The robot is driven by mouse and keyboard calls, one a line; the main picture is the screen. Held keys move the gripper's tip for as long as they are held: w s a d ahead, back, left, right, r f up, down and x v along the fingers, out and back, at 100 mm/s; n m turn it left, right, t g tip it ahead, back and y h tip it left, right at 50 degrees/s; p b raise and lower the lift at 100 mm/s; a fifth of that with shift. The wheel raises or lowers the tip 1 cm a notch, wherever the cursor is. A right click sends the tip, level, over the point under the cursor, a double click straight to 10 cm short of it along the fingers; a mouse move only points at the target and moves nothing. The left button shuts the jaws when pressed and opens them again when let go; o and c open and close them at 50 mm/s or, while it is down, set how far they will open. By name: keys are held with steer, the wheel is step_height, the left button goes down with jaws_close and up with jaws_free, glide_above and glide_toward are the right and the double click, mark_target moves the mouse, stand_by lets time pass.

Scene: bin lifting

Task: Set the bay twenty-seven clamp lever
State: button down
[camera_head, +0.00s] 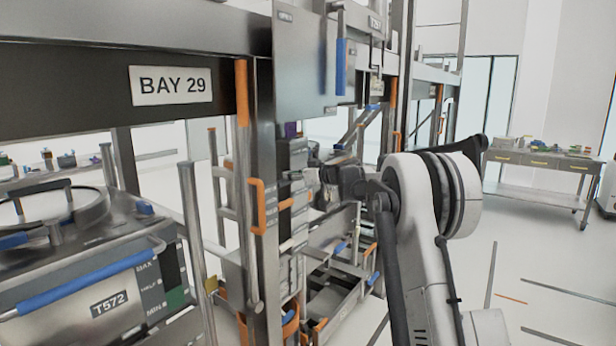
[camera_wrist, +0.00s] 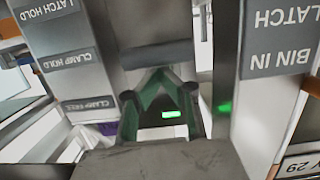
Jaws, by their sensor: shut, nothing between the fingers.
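In the head view my gripper (camera_head: 322,174) is at the end of my arm, beside a dark column with small labels (camera_head: 292,165). Its fingers are small and partly lost against the machinery. In the wrist view my gripper (camera_wrist: 160,85) points at a grey bar (camera_wrist: 155,55); I cannot tell whether they touch. A panel with labels LATCH HOLD, CLAMP HOLD and CLAMP FREE (camera_wrist: 68,60) stands to its left. A BIN IN label (camera_wrist: 280,62) is on the right. I cannot clearly identify the clamp lever, and no sign legibly reads bay 27.
A BAY 29 sign (camera_head: 171,85) is on the near frame beam. Orange handle (camera_head: 262,205) and blue-gripped bar (camera_head: 341,66) project nearby. Bin T572 (camera_head: 110,303) stands at the left. A workbench (camera_head: 540,165) is at the back right, with open floor before it.

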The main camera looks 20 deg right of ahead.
steer(key=shift+a+f+b, duration=0.15)
steer(key=shift+f+b, duration=0.15)
steer(key=shift+f, duration=0.65)
steer(key=r+v, duration=0.2)
steer(key=v, duration=0.9)
steer(key=shift+p, duration=0.4)
